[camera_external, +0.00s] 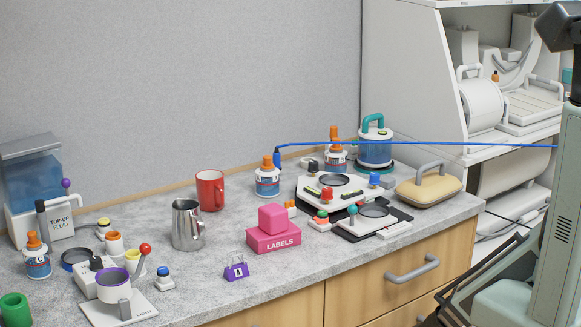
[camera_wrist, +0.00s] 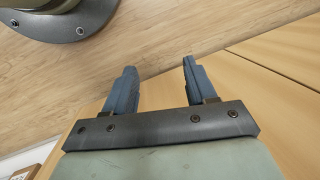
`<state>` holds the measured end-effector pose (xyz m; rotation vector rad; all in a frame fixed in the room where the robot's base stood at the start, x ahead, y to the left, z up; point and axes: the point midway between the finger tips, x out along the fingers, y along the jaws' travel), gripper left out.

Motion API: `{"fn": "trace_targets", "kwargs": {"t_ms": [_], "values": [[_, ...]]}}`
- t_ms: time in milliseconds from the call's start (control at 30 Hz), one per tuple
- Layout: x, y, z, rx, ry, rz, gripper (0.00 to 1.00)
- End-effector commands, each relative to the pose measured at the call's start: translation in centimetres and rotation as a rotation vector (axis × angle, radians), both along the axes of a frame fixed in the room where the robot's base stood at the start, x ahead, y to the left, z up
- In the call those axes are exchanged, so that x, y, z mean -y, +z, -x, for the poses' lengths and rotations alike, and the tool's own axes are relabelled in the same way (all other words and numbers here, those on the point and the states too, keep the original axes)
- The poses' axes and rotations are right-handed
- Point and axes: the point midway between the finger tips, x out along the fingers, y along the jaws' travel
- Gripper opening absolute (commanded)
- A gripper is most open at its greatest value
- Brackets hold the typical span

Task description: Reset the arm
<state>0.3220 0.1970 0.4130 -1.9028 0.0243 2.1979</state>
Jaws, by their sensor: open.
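My gripper (camera_wrist: 158,66) is open and empty in the wrist view, its two blue-grey fingers spread apart. Beyond the fingers are a wood-grain floor and tan wooden panels, with no object between the fingers. In the external view part of my arm (camera_external: 545,220) stands at the right edge, in front of the shelving and clear of the countertop objects. I cannot make out my fingers in that view.
The grey countertop (camera_external: 215,268) holds a red mug (camera_external: 210,190), a metal pitcher (camera_external: 187,225), a pink labels box (camera_external: 273,240), a purple padlock (camera_external: 236,271) and several bottles and devices. A blue cable (camera_external: 420,144) stretches above the counter's right side. White shelving (camera_external: 410,75) stands behind.

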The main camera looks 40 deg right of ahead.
Motion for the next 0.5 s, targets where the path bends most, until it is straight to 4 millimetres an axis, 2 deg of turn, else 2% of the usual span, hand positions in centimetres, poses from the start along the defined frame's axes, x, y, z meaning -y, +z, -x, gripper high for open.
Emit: {"fn": "trace_targets", "kwargs": {"t_ms": [33,200,500], "values": [[1.8,-0.2,0.6,-0.018,0.008,0.021,0.56],[6.6,-0.7,2.3,-0.087,0.060,0.080,0.56],[12.6,-0.1,3.9,-0.224,0.130,0.117,0.56]]}}
